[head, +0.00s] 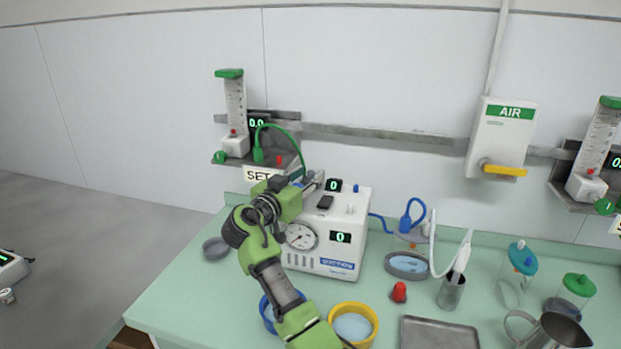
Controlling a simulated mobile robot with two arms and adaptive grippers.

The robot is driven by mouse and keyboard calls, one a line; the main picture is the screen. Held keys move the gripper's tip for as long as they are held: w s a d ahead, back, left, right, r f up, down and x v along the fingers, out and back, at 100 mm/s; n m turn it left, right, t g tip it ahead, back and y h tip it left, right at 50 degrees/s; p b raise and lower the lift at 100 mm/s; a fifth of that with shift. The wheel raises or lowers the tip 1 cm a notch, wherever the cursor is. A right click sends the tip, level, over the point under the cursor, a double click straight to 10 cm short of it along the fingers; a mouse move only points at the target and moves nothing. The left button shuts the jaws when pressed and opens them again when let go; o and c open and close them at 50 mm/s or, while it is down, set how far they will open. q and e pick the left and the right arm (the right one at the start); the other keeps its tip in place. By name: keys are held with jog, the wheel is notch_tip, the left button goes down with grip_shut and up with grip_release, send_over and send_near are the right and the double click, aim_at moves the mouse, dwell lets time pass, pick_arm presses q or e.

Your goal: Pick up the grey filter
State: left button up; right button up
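A round, grey-rimmed dish with a pale blue inside (407,265) lies on the green counter right of the white machine; it looks like the grey filter. A plain dark grey round piece (216,248) lies at the counter's left edge, and I cannot tell whether it is a filter too. My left gripper is not in view.
The white machine (325,261) with a dial stands behind my arm. A blue-rimmed dish (266,313) and a yellow-rimmed dish (373,320) are at the front. A red cone (399,292), metal cup (450,293), tray (438,335) and jug (556,333) stand rightward.

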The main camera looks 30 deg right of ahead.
jog(key=shift+x, duration=1.2)
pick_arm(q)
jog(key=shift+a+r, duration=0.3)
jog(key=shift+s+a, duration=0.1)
pick_arm(e)
jog(key=shift+a, duration=0.1)
grip_shut()
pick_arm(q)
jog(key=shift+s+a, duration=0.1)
